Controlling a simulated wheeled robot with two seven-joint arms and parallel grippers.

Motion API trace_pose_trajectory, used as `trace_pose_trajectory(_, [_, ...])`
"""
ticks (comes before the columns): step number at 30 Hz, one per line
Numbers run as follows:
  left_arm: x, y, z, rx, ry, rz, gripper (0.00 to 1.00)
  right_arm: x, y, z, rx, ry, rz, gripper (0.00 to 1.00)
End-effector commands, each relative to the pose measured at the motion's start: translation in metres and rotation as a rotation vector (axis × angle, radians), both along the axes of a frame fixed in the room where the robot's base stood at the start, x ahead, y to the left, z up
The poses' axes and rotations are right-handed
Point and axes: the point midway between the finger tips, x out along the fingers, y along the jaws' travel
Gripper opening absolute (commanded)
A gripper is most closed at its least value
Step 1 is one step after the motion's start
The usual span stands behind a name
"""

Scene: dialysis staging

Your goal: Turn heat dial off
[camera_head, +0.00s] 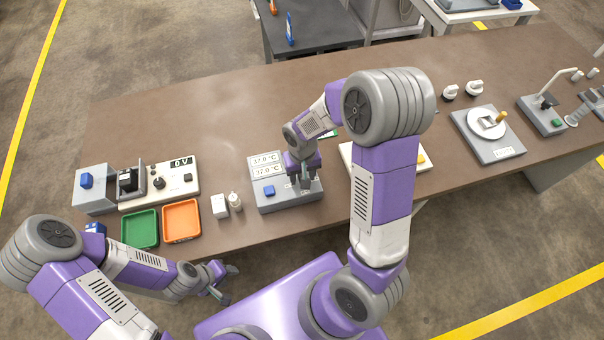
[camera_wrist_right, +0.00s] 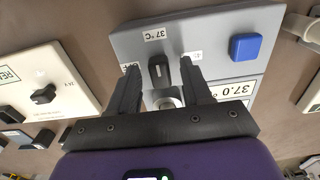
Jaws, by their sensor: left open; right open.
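The heat dial (camera_wrist_right: 157,72) is a black knob with a light mark, on a grey heater box (camera_wrist_right: 215,40). The box also shows in the head view (camera_head: 284,204), with two 37.0 °C readouts (camera_head: 267,164) at its back and a blue button (camera_head: 269,191). In the right wrist view, my right gripper (camera_wrist_right: 161,66) is open with its fingers on either side of the dial; contact is not clear. In the head view the right gripper (camera_head: 303,178) hides the dial. A "37 °C" label (camera_wrist_right: 154,35) lies beside the dial. My left gripper (camera_head: 221,281) is open and empty off the table's front edge.
A green tray (camera_head: 140,246), an orange tray (camera_head: 181,238), a white box (camera_head: 219,212) and a small bottle (camera_head: 235,202) stand left of the heater box. A cream panel (camera_head: 350,151) is partly hidden behind my right arm. The brown table (camera_head: 215,120) is clear at the back.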

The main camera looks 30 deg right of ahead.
Motion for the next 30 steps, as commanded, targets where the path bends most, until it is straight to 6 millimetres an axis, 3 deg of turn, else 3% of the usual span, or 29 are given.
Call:
trace_pose_trajectory(5, [0.0001, -0.0001, 0.0003, 0.0, 0.0, 0.0, 0.43, 0.0, 0.0, 0.0004, 0.0, 0.0, 0.0, 0.46])
trace_pose_trajectory(14, [0.0001, -0.0001, 0.0003, 0.0, 0.0, 0.0, 0.43, 0.0, 0.0001, 0.0006, 0.0, 0.0, 0.0, 0.0])
trace_pose_trajectory(23, [0.0001, -0.0001, 0.0003, 0.0, 0.0, 0.0, 0.43, 0.0002, 0.0, 0.0007, 0.0, 0.0, 0.024, 0.0])
trace_pose_trajectory(30, [0.0, -0.0001, 0.0004, 0.0, 0.0, 0.0, 0.43, 0.0002, 0.0, 0.0009, 0.001, 0.0, 0.138, 0.0])
